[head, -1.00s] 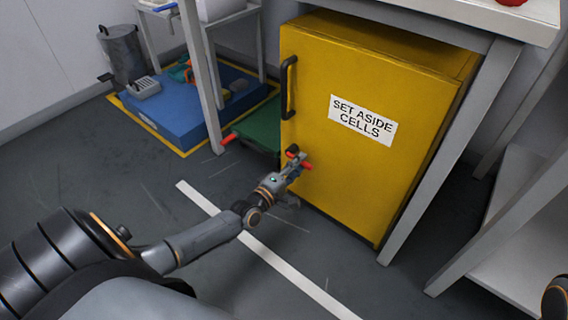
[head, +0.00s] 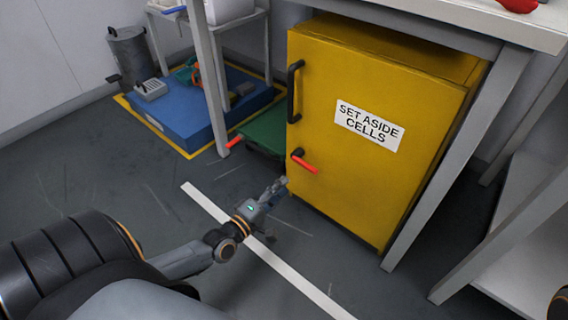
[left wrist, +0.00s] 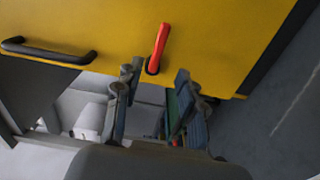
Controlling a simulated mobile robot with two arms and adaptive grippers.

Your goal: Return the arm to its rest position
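My left gripper (head: 278,188) is in front of the lower left part of the yellow cabinet, apart from its red latch handle. In the left wrist view the two fingers of the left gripper (left wrist: 155,85) stand apart with nothing between them. The yellow cabinet (head: 370,185) is labelled "SET ASIDE CELLS" and its door looks closed. Its red latch handle (head: 304,161) sits on the door below the black pull handle (head: 294,92). The red latch handle (left wrist: 158,48) also shows beyond the fingertips in the left wrist view. My right gripper is not visible.
A bench with pale legs (head: 455,155) stands over the cabinet. A blue platform (head: 190,125) with tools, a grey bin (head: 130,55) and a green item (head: 265,130) lie to the left. Open floor with a white line (head: 300,288) lies in front.

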